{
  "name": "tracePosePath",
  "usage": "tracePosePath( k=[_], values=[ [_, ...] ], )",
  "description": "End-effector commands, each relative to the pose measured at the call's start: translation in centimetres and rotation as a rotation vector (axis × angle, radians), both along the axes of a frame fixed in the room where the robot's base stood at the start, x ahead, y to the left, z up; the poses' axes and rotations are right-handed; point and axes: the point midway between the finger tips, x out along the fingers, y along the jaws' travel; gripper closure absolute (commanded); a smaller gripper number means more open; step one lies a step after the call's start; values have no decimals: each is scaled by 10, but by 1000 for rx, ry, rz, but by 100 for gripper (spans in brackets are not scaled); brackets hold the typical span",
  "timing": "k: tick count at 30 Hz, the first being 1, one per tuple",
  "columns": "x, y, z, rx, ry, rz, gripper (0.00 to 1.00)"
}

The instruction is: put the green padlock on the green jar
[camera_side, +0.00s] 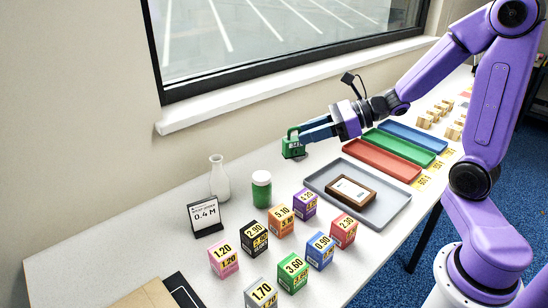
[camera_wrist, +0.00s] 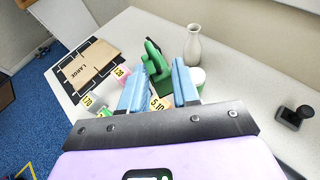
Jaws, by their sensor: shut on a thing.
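My gripper (camera_side: 305,136) has blue fingers and is shut on the green padlock (camera_side: 292,149), which appears to be held in the air near the wall side of the table. The green jar (camera_side: 262,194) has a white lid and stands upright on the table, left of and nearer the camera than the padlock. The padlock is apart from the jar. In the wrist view the padlock (camera_wrist: 155,62) shows between the fingertips of my gripper (camera_wrist: 160,82). The jar's white lid (camera_wrist: 198,76) shows just right of the right finger, its body partly hidden.
Several priced cartons (camera_side: 280,222) stand in front. A grey tray (camera_side: 392,207) with a brown framed item and red (camera_side: 382,160), green and blue trays lie right.

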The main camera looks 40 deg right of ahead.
Motion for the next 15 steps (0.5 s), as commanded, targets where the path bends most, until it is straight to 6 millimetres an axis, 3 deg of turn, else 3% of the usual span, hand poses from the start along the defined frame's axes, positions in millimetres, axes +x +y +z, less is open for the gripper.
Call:
tracePosePath(
  k=[15],
  values=[
    [27, 2, -11, 1, -1, 0, 100]
  ],
)
